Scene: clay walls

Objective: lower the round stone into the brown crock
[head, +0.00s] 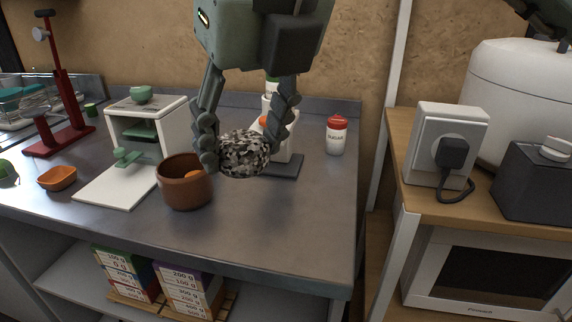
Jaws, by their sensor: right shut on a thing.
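The round stone (245,158) is speckled black, grey and white. My right gripper (238,150) comes down from the top and is shut on it, one finger on each side. The stone is held up and to the right of the brown crock (184,190). The crock stands upright on the grey counter, with its open top up. Something orange shows inside at its right rim; most of its inside is hidden. The left fingertips are close to the crock's right rim; whether they touch I cannot tell.
An orange bowl (57,178) and a red stand (68,100) are farther left. A white device (287,150) stands behind the stone; a sugar jar (336,138) is to the right. The counter's front right is clear.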

